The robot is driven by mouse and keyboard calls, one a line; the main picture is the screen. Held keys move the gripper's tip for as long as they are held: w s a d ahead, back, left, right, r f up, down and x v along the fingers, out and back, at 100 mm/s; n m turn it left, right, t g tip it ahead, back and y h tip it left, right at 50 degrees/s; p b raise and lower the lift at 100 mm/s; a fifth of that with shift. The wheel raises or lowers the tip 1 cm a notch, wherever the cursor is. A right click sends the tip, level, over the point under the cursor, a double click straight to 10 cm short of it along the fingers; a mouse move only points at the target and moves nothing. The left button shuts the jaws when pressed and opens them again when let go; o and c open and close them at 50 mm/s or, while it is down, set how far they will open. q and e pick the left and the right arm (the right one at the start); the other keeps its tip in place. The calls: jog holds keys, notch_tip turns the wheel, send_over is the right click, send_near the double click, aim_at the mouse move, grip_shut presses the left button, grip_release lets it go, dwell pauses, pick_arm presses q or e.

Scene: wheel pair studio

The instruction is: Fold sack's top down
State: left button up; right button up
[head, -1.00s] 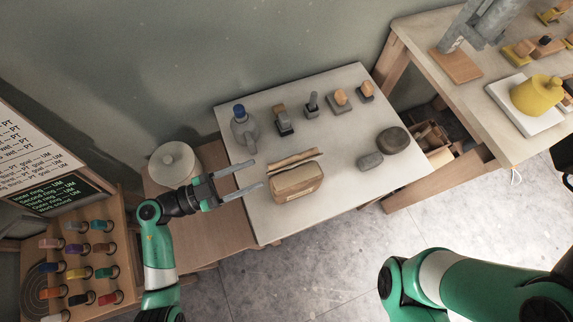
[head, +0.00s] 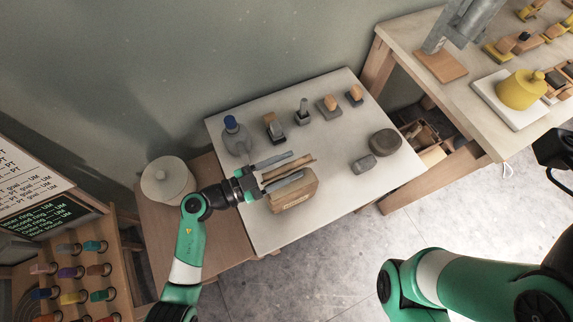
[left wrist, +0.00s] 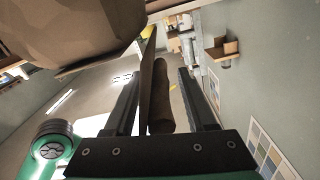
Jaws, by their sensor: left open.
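A brown paper sack (head: 292,195) sits on the pale table, near its front left part. Its top edge is a narrow strip (head: 303,163) standing along the sack's far side. My left gripper (head: 298,164) is open, with one finger on each side of that strip. In the left wrist view the gripper (left wrist: 163,80) has a brown sheet and a rounded brown roll (left wrist: 161,100) between its fingers, with gaps visible. The sack's body (left wrist: 70,30) fills the upper left there. My right arm shows at lower right in the head view, but its gripper is out of sight.
A grey bottle with a blue cap (head: 235,134) stands behind the gripper. Several stamp-like tools (head: 303,112) line the table's back. Two dark stones (head: 385,142) lie right of the sack. The table's front right is clear.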

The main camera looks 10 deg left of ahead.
pick_arm(q)
jog(key=shift+c, duration=0.3)
grip_shut()
dwell(0.5)
